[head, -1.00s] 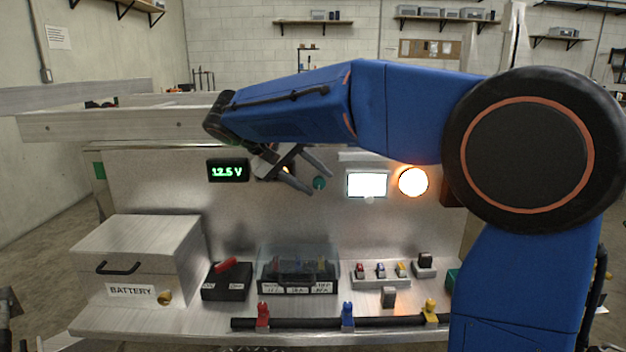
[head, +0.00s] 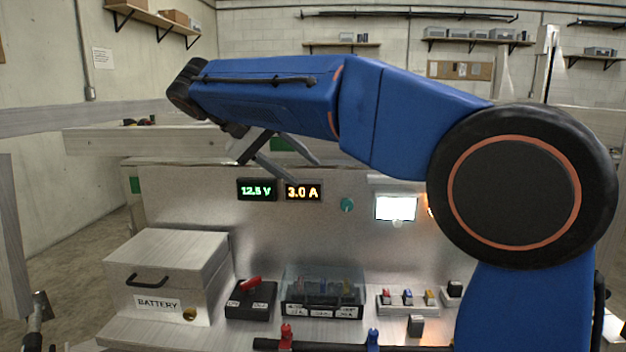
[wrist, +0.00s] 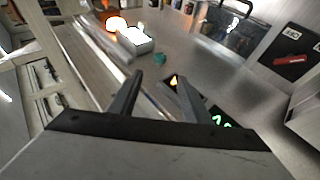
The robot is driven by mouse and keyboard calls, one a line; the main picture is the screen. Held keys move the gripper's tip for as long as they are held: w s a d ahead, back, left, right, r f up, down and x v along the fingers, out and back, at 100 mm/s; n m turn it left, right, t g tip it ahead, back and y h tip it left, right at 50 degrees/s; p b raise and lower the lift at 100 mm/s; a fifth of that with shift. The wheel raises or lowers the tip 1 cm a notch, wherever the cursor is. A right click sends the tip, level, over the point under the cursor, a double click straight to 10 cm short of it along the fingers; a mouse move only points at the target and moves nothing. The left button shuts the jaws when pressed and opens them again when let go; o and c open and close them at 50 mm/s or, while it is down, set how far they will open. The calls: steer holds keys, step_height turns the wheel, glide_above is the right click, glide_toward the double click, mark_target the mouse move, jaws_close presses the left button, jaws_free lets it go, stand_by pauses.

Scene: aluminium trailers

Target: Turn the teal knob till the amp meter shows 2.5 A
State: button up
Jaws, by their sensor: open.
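The teal knob (head: 347,205) is on the upright metal panel, to the right of the amp meter (head: 303,190). The meter reads 3.0 A in orange digits. My gripper (head: 307,172) is open and empty, above and left of the knob and apart from it. In the wrist view the knob (wrist: 159,58) lies beyond the fingertips of my gripper (wrist: 160,80). The amp meter (wrist: 174,80) is partly hidden there by a finger.
A voltmeter (head: 257,189) reads 12.5 V. A lit white screen (head: 396,207) is right of the knob. The battery box (head: 165,265), a switch box (head: 250,298) and a fuse box (head: 322,297) stand on the shelf below. The panel around the knob is clear.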

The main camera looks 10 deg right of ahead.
steer(key=shift+v, duration=1.1)
steer(key=shift+f, duration=0.1)
steer(key=s+d+f+n+y, duration=0.1)
steer(key=s+d+f+y, duration=0.1)
steer(key=s+d+f, duration=0.45)
steer(key=s+d+f+n+y, duration=0.15)
steer(key=s+d+f, duration=0.25)
steer(key=d, duration=0.6)
steer(key=s+d+f+t+y, duration=0.1)
steer(key=s+d+f+y, duration=0.1)
steer(key=s+f, duration=0.6)
steer(key=s+d+f+m+t+y, duration=0.1)
steer(key=s+f+y, duration=0.3)
steer(key=s+f, duration=0.5)
step_height(320, 180, down, 5)
steer(key=shift+s+d+r, duration=0.15)
steer(key=shift+s+d, duration=0.2)
steer(key=shift+d, duration=0.5)
